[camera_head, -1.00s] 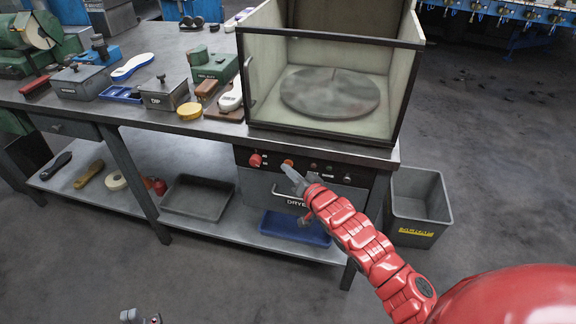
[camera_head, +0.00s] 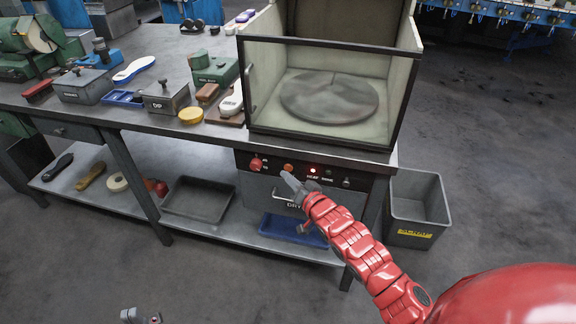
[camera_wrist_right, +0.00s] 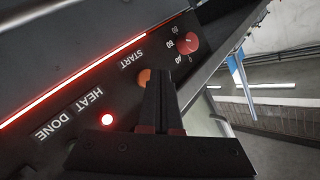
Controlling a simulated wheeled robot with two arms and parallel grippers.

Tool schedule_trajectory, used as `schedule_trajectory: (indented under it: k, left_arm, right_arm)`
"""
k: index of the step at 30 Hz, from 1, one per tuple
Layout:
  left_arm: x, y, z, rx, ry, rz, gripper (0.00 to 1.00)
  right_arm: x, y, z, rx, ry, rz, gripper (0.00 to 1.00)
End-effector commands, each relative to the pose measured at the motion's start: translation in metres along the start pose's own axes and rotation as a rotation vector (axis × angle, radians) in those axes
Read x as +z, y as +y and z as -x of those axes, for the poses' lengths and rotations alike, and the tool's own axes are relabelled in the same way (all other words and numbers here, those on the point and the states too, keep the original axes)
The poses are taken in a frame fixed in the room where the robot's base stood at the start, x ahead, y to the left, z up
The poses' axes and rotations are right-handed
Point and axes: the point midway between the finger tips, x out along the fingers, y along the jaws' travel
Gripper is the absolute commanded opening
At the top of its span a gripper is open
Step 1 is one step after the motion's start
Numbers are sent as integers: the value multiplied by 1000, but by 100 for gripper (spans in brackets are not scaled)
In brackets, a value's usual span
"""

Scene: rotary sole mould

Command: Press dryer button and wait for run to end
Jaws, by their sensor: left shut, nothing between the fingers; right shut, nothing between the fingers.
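The dryer (camera_head: 318,132) is a glass-fronted box on the bench with a round turntable (camera_head: 330,97) inside. Its dark front panel carries a red dial (camera_head: 255,162), the orange START button (camera_head: 288,167), a HEAT lamp (camera_head: 312,170) lit red, and an unlit DONE lamp (camera_head: 328,172). My right gripper (camera_head: 287,177) is shut and empty, its tips just below the button. In the right wrist view its fingers (camera_wrist_right: 160,78) partly cover the button (camera_wrist_right: 144,76); the HEAT lamp (camera_wrist_right: 107,120) glows beside them. My left gripper (camera_head: 140,314) is shut at the bottom edge.
A grey bin (camera_head: 418,208) stands right of the bench. A drawer handle (camera_head: 290,196) is under the panel. The lower shelf holds a grey tray (camera_head: 197,198) and a blue tray (camera_head: 293,230). Small boxes and tools fill the bench top's left. The front floor is open.

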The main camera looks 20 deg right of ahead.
Motion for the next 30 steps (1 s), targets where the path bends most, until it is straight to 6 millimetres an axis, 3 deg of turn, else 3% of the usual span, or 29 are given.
schedule_trajectory:
  k: [11,20,30]
  left_arm:
    - [0,0,-2,0,0,0,0]
    - [-5,-2,-31,0,0,0,0]
    - [-7,-2,-39,0,0,0,0]
  right_arm:
    - [1,-1,1,-1,0,-1,0]
    - [9,-18,20,-1,1,-5,0]
    - [26,-26,36,-1,0,-2,0]
